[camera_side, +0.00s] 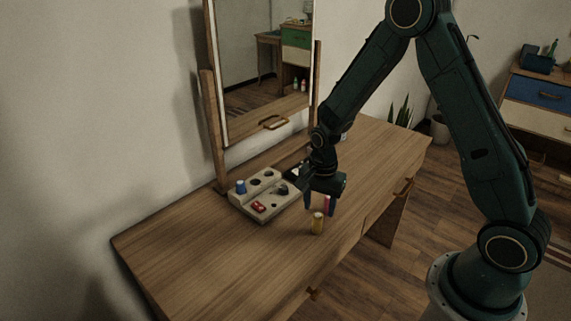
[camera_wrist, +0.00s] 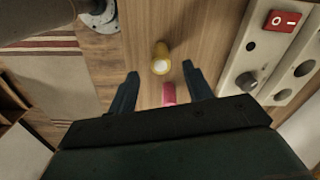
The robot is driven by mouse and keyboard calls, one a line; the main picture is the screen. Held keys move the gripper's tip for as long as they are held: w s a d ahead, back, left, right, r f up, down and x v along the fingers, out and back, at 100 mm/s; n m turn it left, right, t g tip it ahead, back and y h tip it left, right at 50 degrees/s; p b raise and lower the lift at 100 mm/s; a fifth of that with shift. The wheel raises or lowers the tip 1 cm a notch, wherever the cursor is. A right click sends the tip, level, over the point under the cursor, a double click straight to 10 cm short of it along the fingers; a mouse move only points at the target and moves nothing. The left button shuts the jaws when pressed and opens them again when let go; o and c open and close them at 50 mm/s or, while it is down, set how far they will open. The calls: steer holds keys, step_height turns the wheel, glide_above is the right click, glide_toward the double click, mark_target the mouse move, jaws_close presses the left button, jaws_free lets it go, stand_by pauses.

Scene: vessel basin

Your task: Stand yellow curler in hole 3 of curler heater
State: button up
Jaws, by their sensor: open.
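The yellow curler (camera_side: 318,223) stands upright on the wooden table in front of the curler heater; it also shows in the wrist view (camera_wrist: 161,58). My gripper (camera_side: 320,203) points down, open and empty, just behind the yellow curler in the side view. In the wrist view the yellow curler lies just beyond my open fingertips (camera_wrist: 160,70). The pale curler heater (camera_side: 250,204) lies to the left, with dark round holes and a red switch (camera_wrist: 285,20). Hole numbers are not readable. A blue curler (camera_side: 241,187) stands in a hole at its left end.
A pink curler (camera_side: 327,203) stands behind the yellow one, close to my fingers; the wrist view shows it between them (camera_wrist: 168,93). A dark knob (camera_wrist: 247,81) rises from the heater. A mirror (camera_side: 265,60) stands behind. The table's left part is clear.

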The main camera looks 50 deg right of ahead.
mark_target(318, 215)
steer(key=shift+f, duration=2.3)
steer(key=c, duration=1.1)
